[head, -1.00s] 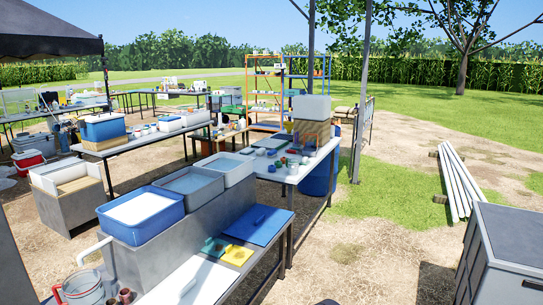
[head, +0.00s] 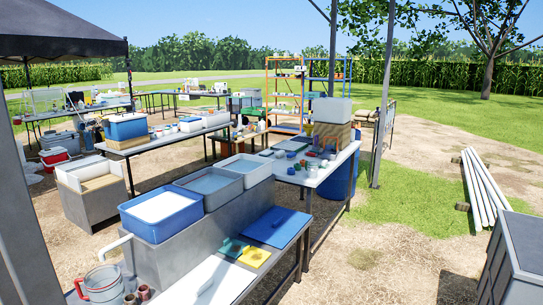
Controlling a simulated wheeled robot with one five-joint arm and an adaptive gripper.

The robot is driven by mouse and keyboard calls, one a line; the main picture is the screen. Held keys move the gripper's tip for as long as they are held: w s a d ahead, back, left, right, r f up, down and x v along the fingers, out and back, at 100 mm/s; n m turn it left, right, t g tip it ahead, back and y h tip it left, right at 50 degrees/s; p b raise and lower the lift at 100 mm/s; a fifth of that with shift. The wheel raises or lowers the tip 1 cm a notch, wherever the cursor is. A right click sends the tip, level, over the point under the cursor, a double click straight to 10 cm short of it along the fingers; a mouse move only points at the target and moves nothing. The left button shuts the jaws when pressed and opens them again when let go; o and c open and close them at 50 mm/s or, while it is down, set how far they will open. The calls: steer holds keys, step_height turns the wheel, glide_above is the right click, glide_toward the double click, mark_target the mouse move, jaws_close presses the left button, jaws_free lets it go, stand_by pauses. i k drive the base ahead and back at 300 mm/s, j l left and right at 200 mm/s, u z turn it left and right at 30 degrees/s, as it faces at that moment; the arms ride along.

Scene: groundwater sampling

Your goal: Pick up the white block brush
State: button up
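A small white object, perhaps the white block brush (head: 205,286), lies on the white top of the near table (head: 228,274) at the bottom of the head view. It is pale on pale and too small to make out bristles. A green brush-like item (head: 233,246), a yellow square piece (head: 253,257) and a blue mat (head: 275,228) with a small blue item on it lie farther along the same table. My gripper is not in view.
A long grey sink (head: 190,248) with a blue basin (head: 152,222) and grey basins runs behind the table top. A clear jug (head: 101,286) with a red handle stands at the near left. A grey cabinet (head: 516,262) stands right; the dirt ground between is open.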

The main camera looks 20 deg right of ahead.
mark_target(280, 154)
steer(key=u, duration=0.35)
steer(key=j+u, duration=0.4)
steer(key=i+j+u, duration=0.15)
steer(key=j+u, duration=0.3)
steer(key=i+j+u, duration=0.3)
steer(key=i+j, duration=0.2)
steer(key=j, duration=0.15)
steer(key=i+j+u, duration=0.35)
steer(key=i+j, duration=0.2)
steer(key=i+z, duration=0.35)
steer(key=i, duration=0.35)
steer(key=i+j+z, duration=0.3)
steer(key=i, duration=0.4)
steer(key=i+z, duration=0.1)
steer(key=i, duration=1.7)
steer(key=i+l+z, duration=0.1)
steer(key=i+z, duration=0.3)
steer(key=i+j+z, duration=0.15)
steer(key=i+z, duration=0.25)
steer(key=i, duration=0.25)
steer(key=i+j+z, duration=0.2)
steer(key=i+z, duration=0.25)
steer(key=i+l+z, duration=0.2)
steer(key=i+z, duration=0.2)
steer(key=i+l+z, duration=0.1)
steer(key=i+z, duration=0.7)
steer(key=i+j+z, duration=0.15)
steer(key=i+z, duration=0.2)
